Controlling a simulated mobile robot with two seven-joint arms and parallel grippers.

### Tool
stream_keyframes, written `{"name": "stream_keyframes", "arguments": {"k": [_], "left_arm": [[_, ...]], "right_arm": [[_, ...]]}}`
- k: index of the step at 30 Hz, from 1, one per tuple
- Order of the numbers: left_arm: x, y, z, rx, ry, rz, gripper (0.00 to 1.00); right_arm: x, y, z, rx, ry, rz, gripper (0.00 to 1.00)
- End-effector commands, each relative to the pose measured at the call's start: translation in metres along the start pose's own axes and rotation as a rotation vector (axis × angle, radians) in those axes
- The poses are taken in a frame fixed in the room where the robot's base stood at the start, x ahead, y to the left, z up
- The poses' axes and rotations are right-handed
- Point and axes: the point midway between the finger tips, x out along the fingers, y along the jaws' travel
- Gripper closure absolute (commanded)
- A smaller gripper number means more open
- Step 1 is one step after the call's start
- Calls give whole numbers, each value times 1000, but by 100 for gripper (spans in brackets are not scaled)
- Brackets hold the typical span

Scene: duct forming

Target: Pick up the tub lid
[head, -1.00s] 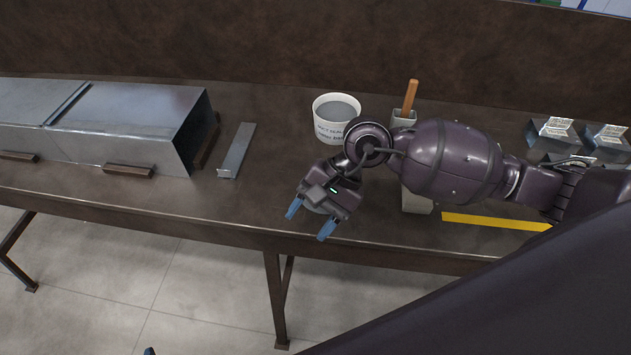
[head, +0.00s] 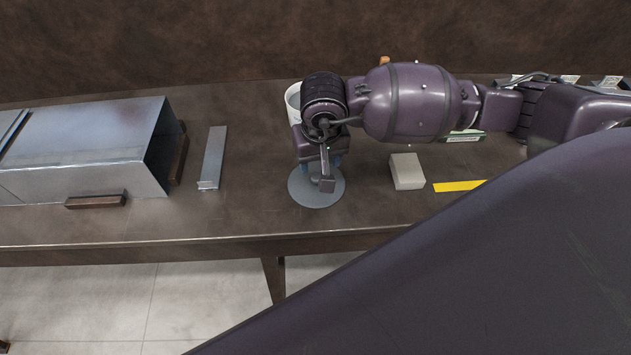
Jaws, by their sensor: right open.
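The tub lid (head: 313,198) is a flat grey disc lying on the workbench near its front edge. My right gripper (head: 322,168) points down over the far part of the lid. Its blue fingers show only in part beside the gripper body, and it is open. I cannot tell whether the fingers touch the lid. The white tub (head: 293,97) stands behind the gripper, mostly hidden by my right arm. My left gripper is out of view.
A sheet-metal duct (head: 90,150) lies at the left, with a wooden block (head: 95,201) at its front. A metal strip (head: 212,157) lies between duct and lid. A pale block (head: 407,171) and a yellow strip (head: 459,186) lie to the right.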

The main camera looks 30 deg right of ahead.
Motion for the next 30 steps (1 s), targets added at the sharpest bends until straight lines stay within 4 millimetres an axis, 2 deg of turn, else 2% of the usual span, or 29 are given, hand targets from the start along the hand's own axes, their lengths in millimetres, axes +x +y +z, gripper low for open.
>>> {"name": "stream_keyframes", "arguments": {"k": [1,8,18,27,28,30], "left_arm": [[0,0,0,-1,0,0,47],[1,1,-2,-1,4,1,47],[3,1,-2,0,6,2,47],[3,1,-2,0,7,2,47],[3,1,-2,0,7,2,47],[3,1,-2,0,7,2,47]], "right_arm": [[6,0,1,0,-3,0,43],[19,-1,0,1,-2,-2,43],[61,-1,-3,1,-3,-2,43],[65,-1,-3,-1,0,-3,43],[65,-1,-3,-1,0,-3,44],[65,-1,-3,-1,0,-2,55]]}}
